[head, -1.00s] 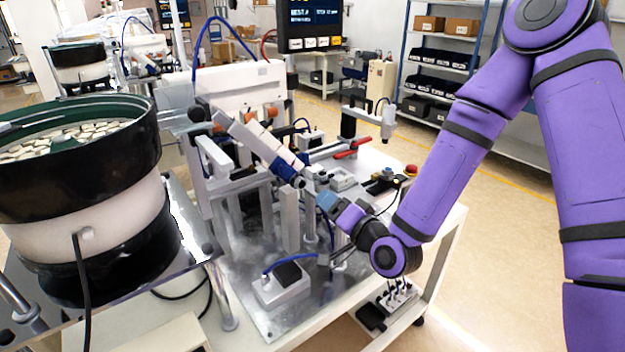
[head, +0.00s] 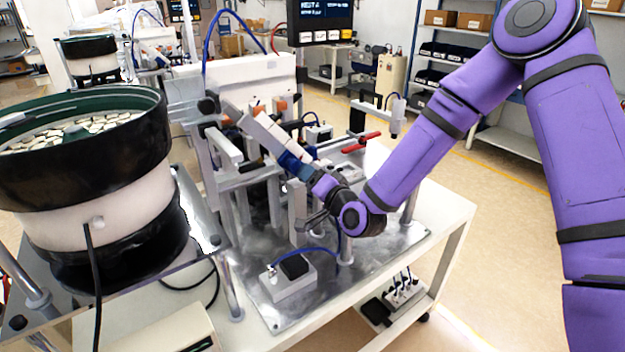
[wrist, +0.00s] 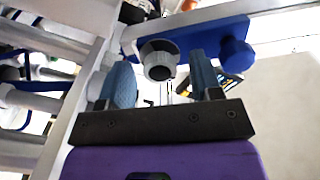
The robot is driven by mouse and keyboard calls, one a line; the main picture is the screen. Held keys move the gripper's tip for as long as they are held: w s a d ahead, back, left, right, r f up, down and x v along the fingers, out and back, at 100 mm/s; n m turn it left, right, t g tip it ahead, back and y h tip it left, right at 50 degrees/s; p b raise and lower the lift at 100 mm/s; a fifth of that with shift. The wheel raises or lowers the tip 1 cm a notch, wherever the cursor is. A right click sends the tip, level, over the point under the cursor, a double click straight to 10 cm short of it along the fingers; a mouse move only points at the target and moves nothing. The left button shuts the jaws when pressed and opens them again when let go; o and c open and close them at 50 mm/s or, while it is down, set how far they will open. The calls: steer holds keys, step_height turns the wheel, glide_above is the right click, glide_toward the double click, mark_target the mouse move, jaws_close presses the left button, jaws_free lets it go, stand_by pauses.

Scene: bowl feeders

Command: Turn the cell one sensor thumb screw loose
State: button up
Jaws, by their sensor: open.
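In the wrist view my gripper (wrist: 161,66) is open, its two blue-grey fingers apart. A grey and dark round part (wrist: 158,60) with a pale face shows between and beyond the fingertips; I see no clear contact. It sits on a blue bracket (wrist: 196,38). A blue knob (wrist: 236,55), apparently the thumb screw, is on the bracket's right end, just right of the right finger and outside the jaws. In the head view my gripper (head: 303,170) is at the lower end of the slanted white and blue track on cell one; the knob cannot be made out there.
A bowl feeder (head: 85,165) full of pale parts stands at the left. Grey posts and frames crowd my gripper's left side. A red-handled clamp (head: 361,143) lies behind it. A small white box (head: 288,278) with a blue cable is on the plate in front.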

steer(key=c, duration=0.9)
steer(key=shift+n, duration=8)
